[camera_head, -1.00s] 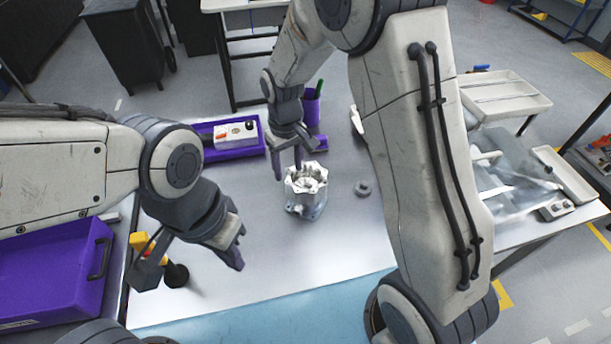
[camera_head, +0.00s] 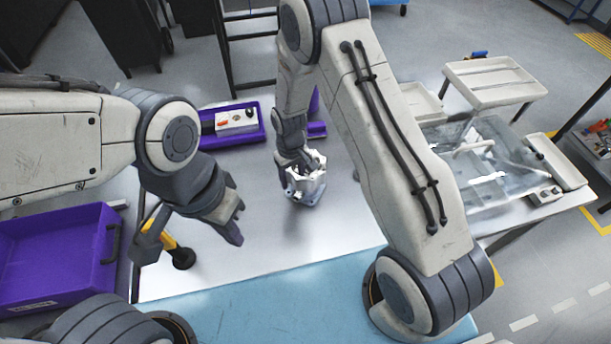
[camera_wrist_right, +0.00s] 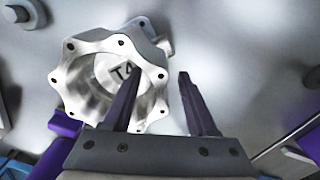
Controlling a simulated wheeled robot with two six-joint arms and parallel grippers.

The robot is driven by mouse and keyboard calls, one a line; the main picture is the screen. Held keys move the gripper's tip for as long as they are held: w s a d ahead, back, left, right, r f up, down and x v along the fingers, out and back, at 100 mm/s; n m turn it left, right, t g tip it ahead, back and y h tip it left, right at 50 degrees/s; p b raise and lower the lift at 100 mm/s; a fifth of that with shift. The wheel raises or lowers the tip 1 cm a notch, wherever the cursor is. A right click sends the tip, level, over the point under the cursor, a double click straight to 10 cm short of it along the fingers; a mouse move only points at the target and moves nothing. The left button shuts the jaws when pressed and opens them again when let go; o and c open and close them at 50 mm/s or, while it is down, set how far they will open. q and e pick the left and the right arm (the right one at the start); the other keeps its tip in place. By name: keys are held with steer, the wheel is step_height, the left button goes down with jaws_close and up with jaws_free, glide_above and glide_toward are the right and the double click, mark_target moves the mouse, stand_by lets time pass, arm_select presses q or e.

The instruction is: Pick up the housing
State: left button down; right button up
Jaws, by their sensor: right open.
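The housing (camera_head: 305,187) is a silver-white machined part with a lobed flange, upright on the table in the head view. In the right wrist view its round opening (camera_wrist_right: 112,72) faces the camera and shows a dark mark like "T4" inside. My right gripper (camera_head: 297,168) is open at the housing's rim. In the wrist view one finger lies over the opening and the other is outside the wall, so the rim is between the fingers (camera_wrist_right: 160,78). Whether they touch it I cannot tell. My left gripper (camera_head: 240,225) hangs empty over the left of the table, its fingers apart.
A purple tray (camera_head: 247,138) with a white box (camera_head: 236,122) stands behind the housing. A purple bin (camera_head: 60,255) is at the left, beside a yellow-and-black tool (camera_head: 172,250). A clear case (camera_head: 470,170) lies at the right. The table front is free.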

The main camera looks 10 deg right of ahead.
jaws_close()
steer(key=shift+w, duration=0.1)
stand_by(1.3)
